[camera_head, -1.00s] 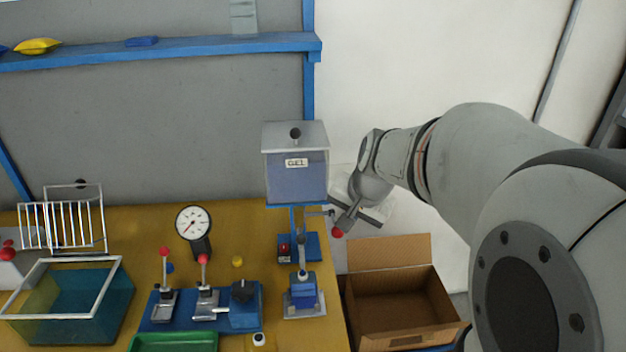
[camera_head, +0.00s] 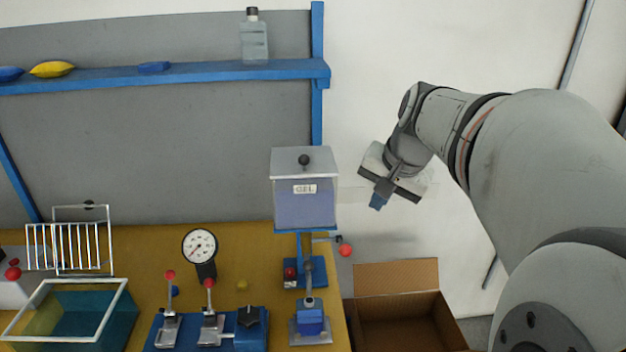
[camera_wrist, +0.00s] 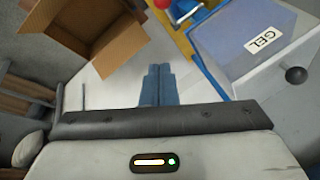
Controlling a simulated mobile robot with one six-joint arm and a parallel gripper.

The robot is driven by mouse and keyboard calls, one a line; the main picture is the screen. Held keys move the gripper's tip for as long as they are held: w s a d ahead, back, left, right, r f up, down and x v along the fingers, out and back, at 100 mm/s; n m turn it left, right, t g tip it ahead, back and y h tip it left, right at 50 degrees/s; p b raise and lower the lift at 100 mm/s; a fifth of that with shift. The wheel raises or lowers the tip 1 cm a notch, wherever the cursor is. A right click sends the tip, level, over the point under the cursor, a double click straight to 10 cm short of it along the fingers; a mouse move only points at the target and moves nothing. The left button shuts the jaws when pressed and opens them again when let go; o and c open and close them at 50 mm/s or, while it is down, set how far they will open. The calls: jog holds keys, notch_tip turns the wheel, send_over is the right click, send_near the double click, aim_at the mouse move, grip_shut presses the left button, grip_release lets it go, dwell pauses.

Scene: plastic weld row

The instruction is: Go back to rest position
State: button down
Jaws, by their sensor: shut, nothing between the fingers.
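My gripper (camera_head: 378,202) is raised in front of the white wall, to the right of the gel box (camera_head: 305,205) and above the cardboard box (camera_head: 398,275). Its blue fingertips point down and are together, with nothing between them. In the wrist view the shut fingers (camera_wrist: 158,85) show in the middle, with the gel box (camera_wrist: 255,48) to the right and the open cardboard box (camera_wrist: 95,32) at the upper left. The red knob (camera_head: 345,250) of the gel dispenser's lever is below and left of my gripper, apart from it.
The workbench (camera_head: 245,265) carries a blue lever fixture (camera_head: 235,328), a dial gauge (camera_head: 200,246), a teal tank (camera_head: 75,315) and a white wire rack (camera_head: 70,245). A blue shelf (camera_head: 200,74) with a bottle (camera_head: 254,40) is above. The wall area around my gripper is clear.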

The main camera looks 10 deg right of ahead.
dwell(0.3)
jog(key=s+a+f+n+g, duration=0.2)
jog(key=s+a+f+n, duration=0.6)
jog(key=s+f, duration=0.4)
jog(key=shift+s+a+f+h, duration=0.4)
jog(key=shift+s+a, duration=0.25)
jog(key=shift+a, duration=0.25)
